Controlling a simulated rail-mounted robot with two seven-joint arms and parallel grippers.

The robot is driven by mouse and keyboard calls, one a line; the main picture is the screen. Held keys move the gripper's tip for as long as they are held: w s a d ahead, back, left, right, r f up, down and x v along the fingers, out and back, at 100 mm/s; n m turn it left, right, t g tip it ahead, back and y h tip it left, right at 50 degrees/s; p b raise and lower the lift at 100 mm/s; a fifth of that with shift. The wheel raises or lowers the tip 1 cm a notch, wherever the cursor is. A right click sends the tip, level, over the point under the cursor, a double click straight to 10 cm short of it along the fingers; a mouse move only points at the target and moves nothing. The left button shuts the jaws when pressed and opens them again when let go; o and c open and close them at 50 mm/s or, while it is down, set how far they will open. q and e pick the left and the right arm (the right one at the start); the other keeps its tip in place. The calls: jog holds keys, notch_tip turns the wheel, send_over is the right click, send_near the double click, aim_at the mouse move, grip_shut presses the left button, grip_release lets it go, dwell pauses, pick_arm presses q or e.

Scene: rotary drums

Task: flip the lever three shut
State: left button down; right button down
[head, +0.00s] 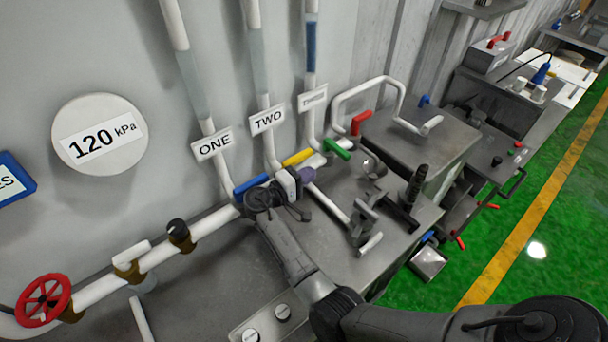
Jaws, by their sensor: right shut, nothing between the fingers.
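The sign THREE (313,99) hangs on the third upright pipe. A green lever handle (337,149) sits near the foot of that pipe and looks like lever three; it points down to the right, along the horizontal pipe line. My right gripper (298,204) is shut and empty, left of and below the green handle and apart from it. It is close to a purple part (307,174) on the pipe line. My left gripper is not in view.
A blue handle (250,186) is below sign ONE (212,145), and a yellow handle (297,157) is below sign TWO (267,120). A red handle (361,122) is beyond the green one. A black-handled clamp (415,190) stands at the right on the metal bench.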

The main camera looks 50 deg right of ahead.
aim_at(340, 155)
jog(key=d, duration=0.3)
jog(key=s+d+p, duration=0.1)
jog(key=d, duration=0.6)
jog(key=shift+s, duration=0.15)
